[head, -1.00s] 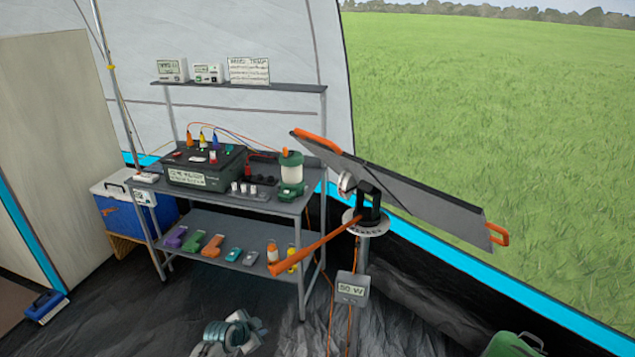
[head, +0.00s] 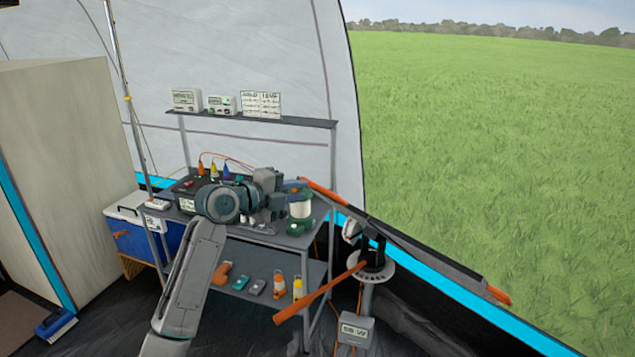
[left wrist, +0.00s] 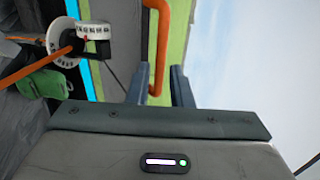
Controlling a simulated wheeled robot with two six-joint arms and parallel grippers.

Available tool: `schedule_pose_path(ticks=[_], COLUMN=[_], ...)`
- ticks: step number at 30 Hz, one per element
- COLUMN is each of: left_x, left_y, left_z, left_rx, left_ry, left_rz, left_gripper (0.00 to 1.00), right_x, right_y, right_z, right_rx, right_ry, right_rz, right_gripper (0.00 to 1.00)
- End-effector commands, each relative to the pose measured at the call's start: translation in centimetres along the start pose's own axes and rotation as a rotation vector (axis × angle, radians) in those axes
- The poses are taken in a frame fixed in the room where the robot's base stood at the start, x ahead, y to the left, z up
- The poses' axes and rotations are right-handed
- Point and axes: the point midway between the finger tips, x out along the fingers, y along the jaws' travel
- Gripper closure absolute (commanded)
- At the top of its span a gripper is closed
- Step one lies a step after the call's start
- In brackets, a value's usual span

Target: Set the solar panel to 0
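The solar panel (head: 430,262) is on a post at the right of the head view, seen nearly edge-on and sloping down to the right. It has an orange handle at its upper left end (head: 323,192) and another at its lower right end (head: 498,296). A white scale disc (head: 376,272) and a long orange lever (head: 318,295) sit under it. My left gripper (head: 297,187) is near the upper handle. In the left wrist view its fingers (left wrist: 160,86) are apart, with an orange handle (left wrist: 158,45) in line with the gap; contact is unclear. A numbered drum (left wrist: 92,30) shows there. My right gripper is not in view.
A shelf table (head: 240,290) with a power box and a green lantern (head: 299,212) stands behind my left arm. A display box (head: 355,331) is on the panel's post. A blue cooler (head: 150,240) is at the left.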

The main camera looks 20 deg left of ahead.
Motion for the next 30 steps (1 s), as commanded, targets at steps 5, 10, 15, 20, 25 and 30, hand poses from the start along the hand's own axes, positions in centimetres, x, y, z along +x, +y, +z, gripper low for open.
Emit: schedule_pose_path(ticks=[5, 10, 15, 20, 25, 30], left_x=[3.5, 5.8, 6.8, 6.9, 6.9, 6.8], left_y=[-0.5, -0.3, -0.1, 0.0, 0.0, 0.0], left_z=[-0.1, 0.0, 0.0, 0.0, 0.0, 0.0], left_rx=[-0.006, -0.005, -0.002, -0.001, -0.001, -0.001], left_ry=[0.001, 0.000, -0.001, -0.001, -0.001, -0.001], left_rz=[0.000, 0.001, 0.001, 0.001, 0.001, 0.001], left_gripper=[0.81, 0.81, 0.81, 0.81, 0.93, 1.00], right_x=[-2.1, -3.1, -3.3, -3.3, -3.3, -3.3], right_y=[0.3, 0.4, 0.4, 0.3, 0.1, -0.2], right_z=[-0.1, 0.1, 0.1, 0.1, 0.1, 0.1], right_rx=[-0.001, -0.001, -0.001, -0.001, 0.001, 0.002], right_ry=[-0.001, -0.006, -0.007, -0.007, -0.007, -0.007], right_rz=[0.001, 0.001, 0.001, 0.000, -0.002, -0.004], right_gripper=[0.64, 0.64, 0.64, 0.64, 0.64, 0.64])
